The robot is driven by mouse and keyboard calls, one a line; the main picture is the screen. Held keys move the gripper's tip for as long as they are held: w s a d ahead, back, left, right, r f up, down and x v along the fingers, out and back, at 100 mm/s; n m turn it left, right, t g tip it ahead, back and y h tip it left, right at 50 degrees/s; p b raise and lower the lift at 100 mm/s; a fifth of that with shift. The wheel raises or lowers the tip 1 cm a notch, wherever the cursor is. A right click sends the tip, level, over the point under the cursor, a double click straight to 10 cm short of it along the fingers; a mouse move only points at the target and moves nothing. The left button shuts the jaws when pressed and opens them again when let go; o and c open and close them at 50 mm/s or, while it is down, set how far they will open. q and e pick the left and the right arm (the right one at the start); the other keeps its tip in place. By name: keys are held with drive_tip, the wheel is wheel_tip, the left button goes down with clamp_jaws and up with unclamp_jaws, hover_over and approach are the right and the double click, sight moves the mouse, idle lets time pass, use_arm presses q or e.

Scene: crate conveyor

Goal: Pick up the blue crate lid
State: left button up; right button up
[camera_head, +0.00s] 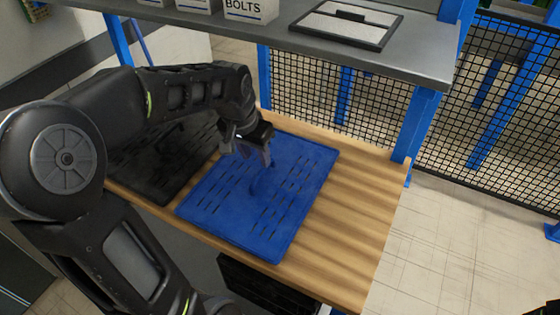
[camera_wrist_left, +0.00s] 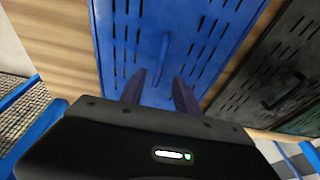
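The blue crate lid (camera_head: 300,165) lies flat on the wooden table, slotted, with a raised handle in its middle. It also fills the middle of the left wrist view (camera_wrist_left: 205,45). My left gripper (camera_head: 256,152) is above the far part of the lid, near the handle. In the left wrist view my left gripper (camera_wrist_left: 160,90) has its two fingers apart, with the blue handle (camera_wrist_left: 162,58) showing between and beyond their tips. Nothing is held. Whether the fingers touch the lid I cannot tell. My right gripper is not in view.
A black slotted lid (camera_head: 150,165) lies left of the blue one, partly behind my left arm. A grey shelf (camera_head: 420,58) with boxes and a framed black item (camera_head: 345,22) overhangs the back. Bare wooden table (camera_head: 355,210) is at the right. A blue post (camera_head: 415,125) stands at the right rear.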

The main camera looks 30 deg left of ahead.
use_arm(q)
drive_tip(key=shift+w+r, duration=0.1)
drive_tip(key=shift+w, duration=0.15)
drive_tip(key=shift+s, duration=0.1)
drive_tip(key=shift+s, duration=0.1)
drive_tip(key=shift+x, duration=1.3)
